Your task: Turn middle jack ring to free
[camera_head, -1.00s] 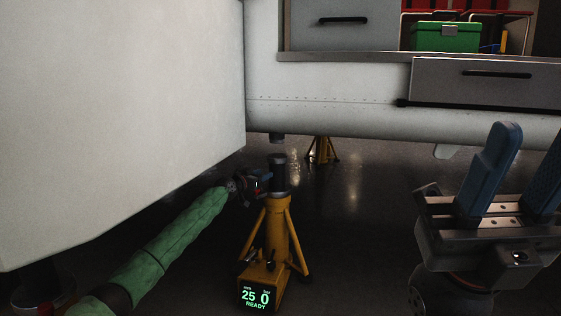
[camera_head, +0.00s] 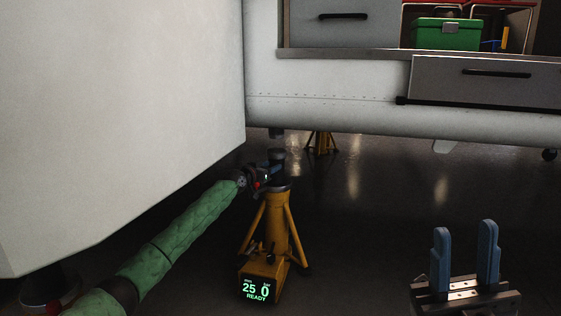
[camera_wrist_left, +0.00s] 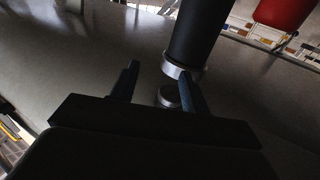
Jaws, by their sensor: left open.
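A yellow tripod jack (camera_head: 273,225) stands near the middle of the head view, with a green "25 0 READY" display (camera_head: 256,292) at its foot. Its dark upper column (camera_head: 278,158) rises under the white hull. My left gripper (camera_head: 275,173) is at this column, just above the yellow body; it is open. In the left wrist view, the fingers of my left gripper (camera_wrist_left: 158,85) point at a dark cylinder with a silver ring (camera_wrist_left: 184,70); contact cannot be told. A small round metal piece (camera_wrist_left: 169,97) shows between them. My right gripper (camera_head: 464,255) is open and empty at lower right.
A white fuselage panel (camera_head: 120,110) hangs over the left side and my left arm passes beneath it. A second yellow jack (camera_head: 321,142) stands farther back. Drawers (camera_head: 485,80) and a green box (camera_head: 447,33) are above. Dark floor (camera_head: 370,210) is clear between jack and right gripper.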

